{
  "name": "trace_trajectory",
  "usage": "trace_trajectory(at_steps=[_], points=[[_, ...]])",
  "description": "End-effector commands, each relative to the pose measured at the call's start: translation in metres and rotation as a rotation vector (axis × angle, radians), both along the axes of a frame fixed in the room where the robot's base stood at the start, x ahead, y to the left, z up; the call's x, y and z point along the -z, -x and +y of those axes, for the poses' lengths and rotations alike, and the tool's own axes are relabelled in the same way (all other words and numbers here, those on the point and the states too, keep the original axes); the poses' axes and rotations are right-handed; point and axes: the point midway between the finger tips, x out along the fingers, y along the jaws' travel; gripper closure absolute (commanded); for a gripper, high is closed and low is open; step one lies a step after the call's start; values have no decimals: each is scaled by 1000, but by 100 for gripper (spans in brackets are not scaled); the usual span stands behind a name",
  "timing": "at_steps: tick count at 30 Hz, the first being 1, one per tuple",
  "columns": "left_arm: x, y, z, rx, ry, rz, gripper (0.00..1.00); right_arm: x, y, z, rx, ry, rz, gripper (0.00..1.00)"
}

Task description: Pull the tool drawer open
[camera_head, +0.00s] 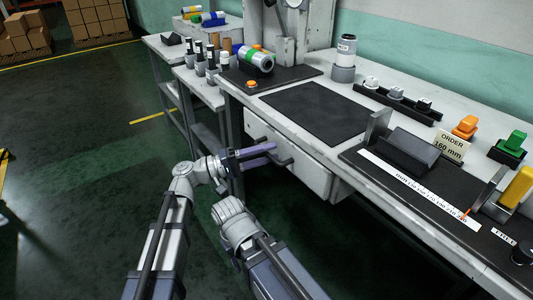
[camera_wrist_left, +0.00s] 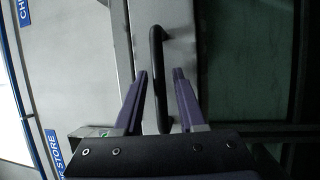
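The tool drawer (camera_head: 312,172) is a pale front under the workbench, and it looks shut, in line with the bench front. Its dark bar handle (camera_wrist_left: 157,75) stands upright in the left wrist view, in front of the pale drawer face. My left gripper (camera_head: 262,154) is at the handle in the head view, with its purple fingers pointing at the drawer. In the left wrist view its fingers (camera_wrist_left: 161,74) are apart, one on each side of the bar; I see gaps beside it, and contact is not clear. My right arm shows at the bottom, but its fingers do not.
The workbench (camera_head: 350,160) carries a dark mat (camera_head: 314,112), a film roll (camera_head: 256,60), a cutting station with a ruler (camera_head: 418,190), and coloured switches. A side table with bottles (camera_head: 211,62) stands to the left. The green floor (camera_head: 90,170) left of the drawer is clear.

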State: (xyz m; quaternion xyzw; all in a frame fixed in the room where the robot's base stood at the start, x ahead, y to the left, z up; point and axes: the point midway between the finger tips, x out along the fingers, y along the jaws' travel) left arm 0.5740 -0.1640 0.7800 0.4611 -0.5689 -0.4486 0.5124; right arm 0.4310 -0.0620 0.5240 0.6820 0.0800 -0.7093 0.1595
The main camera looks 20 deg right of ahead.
Motion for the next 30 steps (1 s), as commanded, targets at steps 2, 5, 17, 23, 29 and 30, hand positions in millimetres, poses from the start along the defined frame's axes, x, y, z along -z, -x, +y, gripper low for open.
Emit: trace_trajectory(at_steps=[2, 5, 17, 23, 29, 30], points=[[0, 0, 0, 0, 0, 0, 71, 0, 0, 0, 0, 0, 0, 50], [0, 0, 0, 0, 0, 0, 82, 0, 0, 0, 0, 0, 0, 50], [0, 0, 0, 0, -1, 0, 100, 0, 0, 0, 0, 0, 0, 50], [0, 0, 0, 0, -1, 0, 100, 0, 0, 0, 0, 0, 0, 50], [0, 0, 0, 0, -1, 0, 100, 0, 0, 0, 0, 0, 0, 50], [0, 0, 0, 0, -1, 0, 100, 0, 0, 0, 0, 0, 0, 50]])
